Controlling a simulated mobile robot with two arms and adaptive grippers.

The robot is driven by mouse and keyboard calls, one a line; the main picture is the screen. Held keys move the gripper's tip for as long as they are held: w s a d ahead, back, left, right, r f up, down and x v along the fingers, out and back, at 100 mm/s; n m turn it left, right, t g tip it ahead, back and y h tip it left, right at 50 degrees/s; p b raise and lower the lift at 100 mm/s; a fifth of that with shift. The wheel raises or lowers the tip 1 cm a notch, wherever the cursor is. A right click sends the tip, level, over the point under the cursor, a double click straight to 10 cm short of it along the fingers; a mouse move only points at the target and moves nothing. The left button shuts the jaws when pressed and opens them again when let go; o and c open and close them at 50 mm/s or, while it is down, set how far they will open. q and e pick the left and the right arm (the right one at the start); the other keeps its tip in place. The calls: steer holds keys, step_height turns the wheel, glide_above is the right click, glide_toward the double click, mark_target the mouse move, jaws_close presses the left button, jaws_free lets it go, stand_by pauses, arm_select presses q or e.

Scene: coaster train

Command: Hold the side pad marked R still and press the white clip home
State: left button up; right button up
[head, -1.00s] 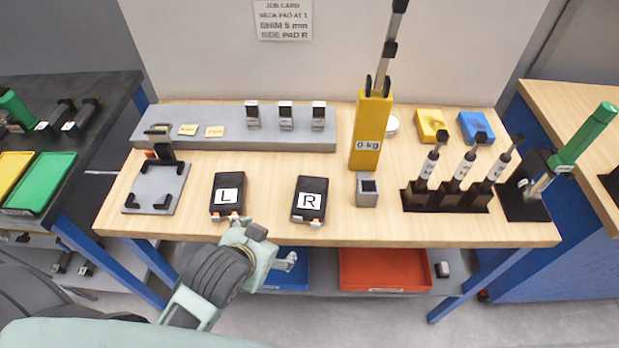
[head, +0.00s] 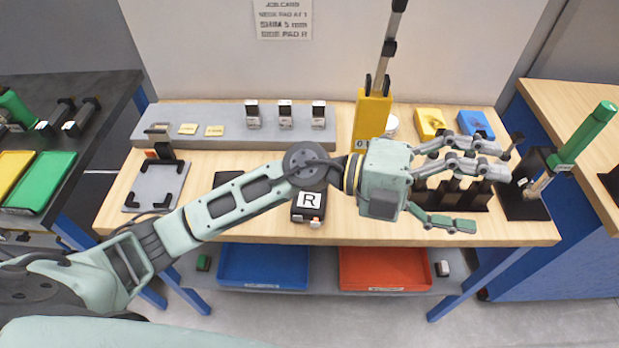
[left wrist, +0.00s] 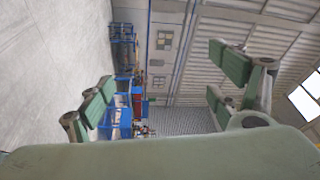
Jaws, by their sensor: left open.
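The black side pad marked R (head: 309,203) lies flat on the wooden bench, partly covered by my left arm. A small white piece with orange beside it (head: 315,222) shows at its front edge; I cannot tell if it is seated. The pad marked L (head: 228,178) is mostly hidden behind my arm. My left gripper (head: 470,190) is open and empty, fingers spread to the right, in front of the black rack and apart from the R pad. Its fingers also show in the left wrist view (left wrist: 165,95), with nothing between them. My right gripper is not in view.
A grey fixture plate (head: 155,187) lies at the bench's left. A yellow post (head: 371,115), a yellow block (head: 430,122) and a blue block (head: 475,124) stand behind my gripper. A green-handled tool (head: 585,135) stands at right. Blue (head: 262,267) and red (head: 385,269) trays sit below.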

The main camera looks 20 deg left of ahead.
arm_select(q)
step_height(320, 180, down, 6)
steer(key=m+g+y, duration=0.2)
steer(key=y, duration=0.2)
steer(key=n+t+y, duration=0.1)
steer(key=t+y, duration=0.1)
steer(key=y, duration=1.3)
glide_above(309, 200)
steer(key=f, duration=1.2)
steer(key=shift+d+f, duration=0.1)
steer(key=shift+d, duration=0.15)
steer(key=shift+a+f, duration=0.1)
steer(key=shift+a, duration=0.2)
step_height(309, 200, down, 6)
steer(key=shift+f+p, duration=0.25)
steer(key=shift+p, duration=0.85)
steer(key=shift+f, duration=0.5)
